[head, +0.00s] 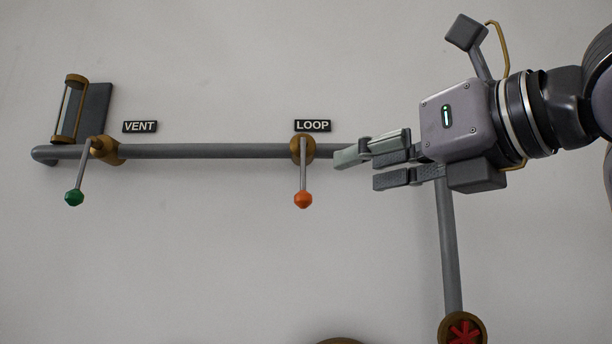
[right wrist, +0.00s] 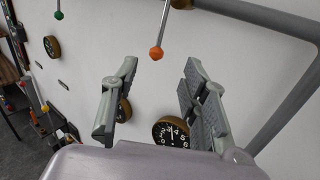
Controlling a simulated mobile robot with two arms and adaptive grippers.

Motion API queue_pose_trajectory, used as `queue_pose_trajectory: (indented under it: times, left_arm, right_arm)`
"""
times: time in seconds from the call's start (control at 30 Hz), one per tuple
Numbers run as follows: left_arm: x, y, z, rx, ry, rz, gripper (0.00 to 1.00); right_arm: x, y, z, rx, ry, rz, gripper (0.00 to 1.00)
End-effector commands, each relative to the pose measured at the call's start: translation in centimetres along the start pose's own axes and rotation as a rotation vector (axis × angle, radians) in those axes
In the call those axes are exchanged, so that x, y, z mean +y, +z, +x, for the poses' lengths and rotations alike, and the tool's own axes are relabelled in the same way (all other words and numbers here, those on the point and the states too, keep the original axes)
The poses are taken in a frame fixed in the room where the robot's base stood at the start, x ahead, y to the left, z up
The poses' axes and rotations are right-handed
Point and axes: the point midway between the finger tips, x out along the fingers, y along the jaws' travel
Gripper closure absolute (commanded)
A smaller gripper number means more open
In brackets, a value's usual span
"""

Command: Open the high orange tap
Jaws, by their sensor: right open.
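The orange tap (head: 303,199) is a grey lever with an orange knob, hanging straight down from a brass valve body on the horizontal pipe, under the LOOP label (head: 312,126). It also shows in the right wrist view (right wrist: 156,53), beyond the fingertips. My right gripper (head: 358,168) comes in from the right. It is open and empty, its fingers pointing left toward the lever, with a gap between fingertips and lever in the head view. The gripper also shows in the right wrist view (right wrist: 155,85). My left gripper is not in view.
A green-knobbed tap (head: 74,198) hangs at the left under the VENT label (head: 140,127), near a sight glass (head: 70,108). A vertical pipe (head: 449,250) runs down below my right gripper to a red handwheel (head: 464,331). A round gauge (right wrist: 171,132) is on the wall.

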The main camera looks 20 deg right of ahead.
Motion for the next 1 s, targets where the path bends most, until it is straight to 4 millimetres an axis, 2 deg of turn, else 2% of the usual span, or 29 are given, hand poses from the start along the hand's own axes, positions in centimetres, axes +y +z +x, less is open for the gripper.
queue_pose_trajectory:
  times: [0.07, 0.13, 0.4, 0.5, 0.63, 0.8, 1.0]
  left_arm:
    - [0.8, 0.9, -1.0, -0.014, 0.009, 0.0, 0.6]
    - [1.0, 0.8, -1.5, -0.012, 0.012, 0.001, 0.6]
    - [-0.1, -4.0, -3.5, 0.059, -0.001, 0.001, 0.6]
    - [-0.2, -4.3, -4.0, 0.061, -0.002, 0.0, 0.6]
    - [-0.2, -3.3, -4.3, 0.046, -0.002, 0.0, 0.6]
    - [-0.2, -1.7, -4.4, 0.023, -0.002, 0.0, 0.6]
    - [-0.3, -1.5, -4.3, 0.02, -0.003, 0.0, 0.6]
  right_arm:
    - [0.1, 0.1, 2.1, 0.009, 0.001, -0.001, 0.59]
    - [0.1, 0.1, 3.6, 0.009, 0.001, -0.001, 0.59]
    - [0.1, 0.1, 9.1, 0.007, 0.003, -0.001, 0.59]
    - [0.1, 0.1, 10.6, 0.006, 0.002, 0.0, 0.59]
    - [0.1, 0.0, 11.8, 0.004, 0.002, 0.0, 0.59]
    - [0.1, -0.1, 12.3, 0.003, 0.003, -0.001, 0.59]
    - [0.1, -0.2, 12.3, 0.003, 0.003, -0.001, 0.59]
